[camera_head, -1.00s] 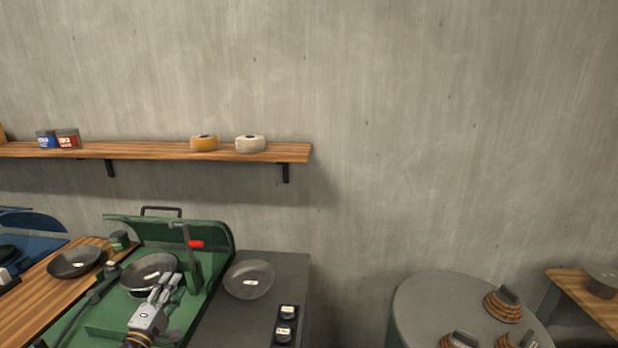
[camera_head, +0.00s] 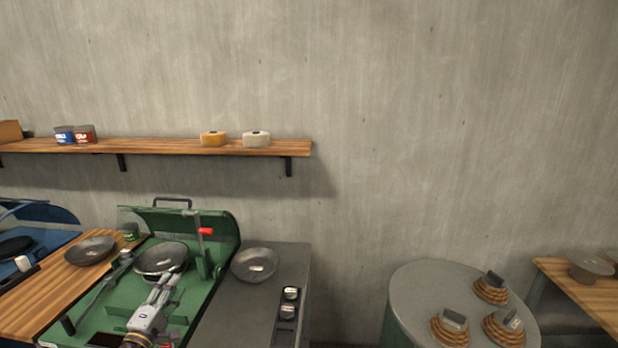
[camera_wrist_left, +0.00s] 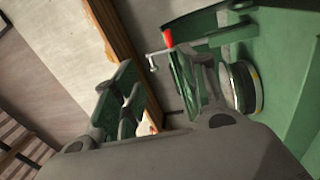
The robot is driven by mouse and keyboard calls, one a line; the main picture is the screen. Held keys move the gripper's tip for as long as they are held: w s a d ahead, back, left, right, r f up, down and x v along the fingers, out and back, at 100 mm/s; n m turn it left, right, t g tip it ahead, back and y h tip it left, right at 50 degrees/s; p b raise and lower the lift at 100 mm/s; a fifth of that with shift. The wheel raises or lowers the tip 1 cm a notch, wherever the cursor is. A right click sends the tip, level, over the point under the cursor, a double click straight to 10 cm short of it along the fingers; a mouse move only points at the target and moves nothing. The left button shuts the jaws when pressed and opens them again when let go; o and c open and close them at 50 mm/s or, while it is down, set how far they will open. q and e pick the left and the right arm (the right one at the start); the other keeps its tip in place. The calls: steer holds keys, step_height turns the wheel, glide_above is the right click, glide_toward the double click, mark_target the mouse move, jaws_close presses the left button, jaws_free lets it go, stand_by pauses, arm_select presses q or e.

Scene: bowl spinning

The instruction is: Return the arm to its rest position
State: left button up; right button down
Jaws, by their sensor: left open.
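My left gripper (camera_head: 168,282) is over the green machine (camera_head: 98,308), just in front of the dark bowl (camera_head: 160,258) that sits in it. In the left wrist view my left gripper's two fingers (camera_wrist_left: 160,95) stand apart with nothing between them. The crank with the red handle (camera_head: 205,231) stands to the right of that bowl and also shows in the wrist view (camera_wrist_left: 168,38). I cannot tell from the head view whether the fingers touch the bowl. My right gripper is in neither view.
A dark bowl (camera_head: 90,250) lies on the wooden board at left, and another (camera_head: 254,265) on the grey counter (camera_head: 232,310). A wall shelf (camera_head: 180,147) holds tins and round pieces. A round table (camera_head: 420,290) at right carries several wooden-based items. Open floor space lies between counter and table.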

arm_select(q)
steer(key=s+d+f+m+g+y, duration=0.1)
steer(key=s+d+f+m+g, duration=0.45)
steer(key=s, duration=0.45)
steer(key=s+d+f+m+g, duration=0.45)
steer(key=s+d+m, duration=0.2)
steer(key=s, duration=0.45)
steer(key=s+d+f+m+g+y, duration=0.1)
steer(key=s+d+f+m+g, duration=0.45)
steer(key=s, duration=0.45)
step_height(320, 180, down, 32)
steer(key=s+m+g, duration=0.1)
steer(key=s+g, duration=0.1)
steer(key=s, duration=0.1)
steer(key=s+a+f, duration=0.2)
steer(key=s+f, duration=0.7)
steer(key=s, duration=0.2)
steer(key=s+a+f+g, duration=0.1)
steer(key=s+a+f, duration=0.1)
steer(key=s+f, duration=0.8)
steer(key=shift+s+a+f, duration=0.2)
steer(key=shift+s+f, duration=0.1)
steer(key=shift+s, duration=0.15)
